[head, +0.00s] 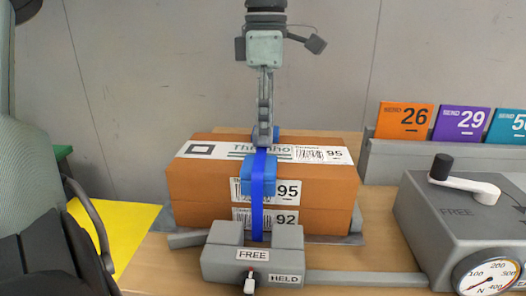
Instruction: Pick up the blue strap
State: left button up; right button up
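The blue strap (257,215) runs down the front face of the brown cartons (330,190), with a thicker blue block (258,173) on it near the top front edge. More blue shows on the carton top, just behind my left gripper. My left gripper (263,140) hangs down from the top of the view, its fingertips at the upper end of the strap. Its fingers overlap, seen edge-on, so I cannot tell whether they are open or shut or whether they touch the strap. My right gripper is out of view.
A grey clamp block (225,262) marked FREE and HELD stands in front of the cartons. A grey box (440,225) with a crank and dial stands at right. Numbered cards (403,120) line the back right. A yellow sheet (115,232) lies at left.

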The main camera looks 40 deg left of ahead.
pick_arm(q)
grip_shut()
jog(key=shift+r, duration=0.6)
notch_tip(320, 180, up, 17)
jog(key=p, duration=0.1)
jog(key=shift+p, duration=0.35)
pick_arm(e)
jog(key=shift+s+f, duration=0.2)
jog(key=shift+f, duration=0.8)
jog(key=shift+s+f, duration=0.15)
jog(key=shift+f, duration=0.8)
